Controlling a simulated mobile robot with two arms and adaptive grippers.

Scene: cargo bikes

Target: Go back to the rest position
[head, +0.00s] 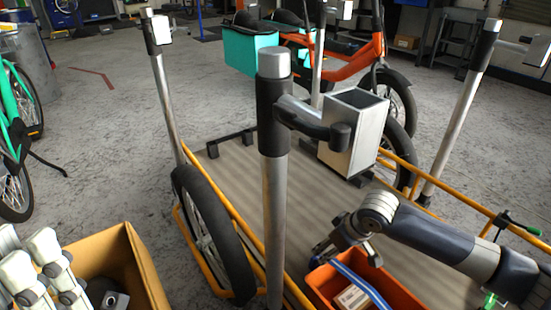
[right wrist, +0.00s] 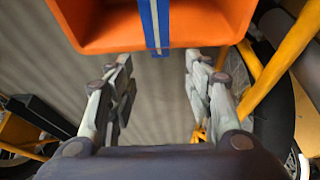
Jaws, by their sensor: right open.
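My right gripper (head: 332,248) is in the head view at lower right, at the far left corner of an orange bin (head: 405,297). In the right wrist view my right gripper (right wrist: 152,65) is open, its fingers wide apart with nothing between them. The orange bin (right wrist: 95,30) lies beyond the fingertips. A blue strap (right wrist: 155,20) with a pale stripe runs over its edge. Whether the fingers touch the bin is unclear. Pale jointed parts at the lower left of the head view look like my left gripper (head: 38,262); its jaw state is unclear.
The bin is on a cargo bike bed (head: 235,170) with orange rails. A metal post (head: 275,200) with a square holder (head: 352,130) stands close in front. A front wheel (head: 205,225) and an open cardboard box (head: 140,262) are at left.

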